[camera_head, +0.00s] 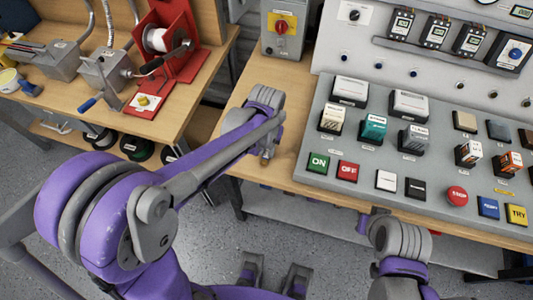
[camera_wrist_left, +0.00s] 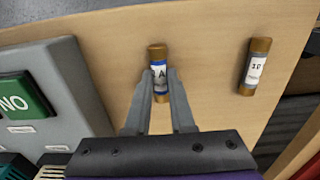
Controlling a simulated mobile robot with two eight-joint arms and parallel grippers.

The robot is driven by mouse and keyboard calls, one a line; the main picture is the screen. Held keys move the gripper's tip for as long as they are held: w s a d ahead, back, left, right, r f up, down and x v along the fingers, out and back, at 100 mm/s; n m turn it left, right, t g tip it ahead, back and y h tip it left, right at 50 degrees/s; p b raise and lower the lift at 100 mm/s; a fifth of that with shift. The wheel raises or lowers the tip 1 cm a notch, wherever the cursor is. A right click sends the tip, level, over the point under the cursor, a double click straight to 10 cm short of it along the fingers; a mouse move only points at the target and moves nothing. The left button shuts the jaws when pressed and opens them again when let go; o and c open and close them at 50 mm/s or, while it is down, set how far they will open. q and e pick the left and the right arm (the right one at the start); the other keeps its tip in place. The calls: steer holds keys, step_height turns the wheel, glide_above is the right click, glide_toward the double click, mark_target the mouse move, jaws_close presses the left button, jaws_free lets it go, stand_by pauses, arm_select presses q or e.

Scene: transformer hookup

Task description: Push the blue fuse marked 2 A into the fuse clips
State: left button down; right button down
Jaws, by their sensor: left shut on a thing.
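The blue-banded fuse (camera_wrist_left: 158,62) has brown ends and a label on which an "A" shows. The number on it is hidden by my fingers. In the left wrist view, my left gripper (camera_head: 266,157) is shut on this fuse, one finger on each side. The wooden bench top is behind it; I cannot tell whether the fuse touches the wood. In the head view the gripper is over the bench's left end, beside the grey panel, and I cannot make out the fuse there. My right arm (camera_head: 397,240) is at the lower right; its fingers are not clear. I cannot make out the fuse clips.
A second fuse (camera_wrist_left: 255,68), white-labelled "10", lies on the bench to the right in the wrist view. The grey panel (camera_head: 345,205) carries a green ON button (camera_head: 318,162), a red OFF button (camera_head: 348,171) and several blocks. A switch box (camera_head: 285,28) stands behind.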

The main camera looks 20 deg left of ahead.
mark_target(267, 153)
arm_select(q)
steer(key=shift+r, duration=0.1)
steer(key=shift+r+p, duration=1.85)
steer(key=shift+r, duration=1.15)
steer(key=shift+f, duration=0.1)
